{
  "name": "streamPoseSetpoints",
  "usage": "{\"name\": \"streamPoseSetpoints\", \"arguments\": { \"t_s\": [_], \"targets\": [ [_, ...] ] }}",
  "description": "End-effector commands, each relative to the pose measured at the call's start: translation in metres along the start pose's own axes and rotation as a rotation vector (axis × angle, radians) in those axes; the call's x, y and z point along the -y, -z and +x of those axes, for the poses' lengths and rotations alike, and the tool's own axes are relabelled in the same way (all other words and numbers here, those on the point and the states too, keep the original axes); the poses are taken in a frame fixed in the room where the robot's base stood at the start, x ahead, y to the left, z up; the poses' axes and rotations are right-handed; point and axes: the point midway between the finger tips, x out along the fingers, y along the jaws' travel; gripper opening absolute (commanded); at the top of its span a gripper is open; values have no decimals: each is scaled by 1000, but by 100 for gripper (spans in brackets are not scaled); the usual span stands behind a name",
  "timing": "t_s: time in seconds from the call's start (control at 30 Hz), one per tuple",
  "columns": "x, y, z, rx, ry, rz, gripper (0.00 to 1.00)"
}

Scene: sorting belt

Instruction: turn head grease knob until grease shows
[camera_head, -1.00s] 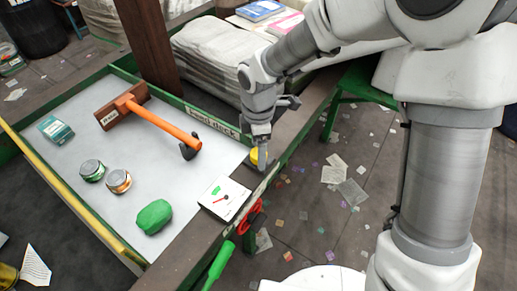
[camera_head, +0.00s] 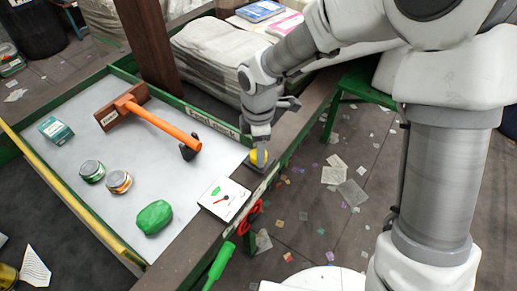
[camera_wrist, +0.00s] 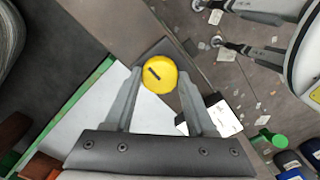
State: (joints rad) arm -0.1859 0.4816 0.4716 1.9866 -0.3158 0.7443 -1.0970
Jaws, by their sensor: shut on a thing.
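The yellow knob (camera_wrist: 160,74) has a dark mark across its top and sits on a dark square plate on the belt's side rail. In the head view the knob (camera_head: 260,156) shows partly behind my fingers. My gripper (camera_head: 260,158) points down at it. In the wrist view my gripper (camera_wrist: 158,80) has one finger on each side of the knob, shut on it. No grease can be made out around the knob. A white gauge card (camera_head: 223,198) with a red pointer lies beside it on the rail.
The tray deck (camera_head: 95,215) holds an orange-handled mallet (camera_head: 160,127), two small jars (camera_head: 92,171), a teal box (camera_head: 55,130) and a green lump (camera_head: 153,217). A red handwheel (camera_head: 249,216) and a green lever (camera_head: 219,265) stick out at the rail's side.

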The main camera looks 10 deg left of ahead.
Motion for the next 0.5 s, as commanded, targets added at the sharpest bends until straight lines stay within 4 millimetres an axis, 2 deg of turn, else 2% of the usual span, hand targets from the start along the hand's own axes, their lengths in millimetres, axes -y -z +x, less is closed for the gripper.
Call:
{"name": "streamPoseSetpoints", "arguments": {
  "t_s": [0.27,0.5],
  "targets": [
    [0,0,1,0,0,137,0],
    [0,0,1,1,-1,343,0]
  ]
}}
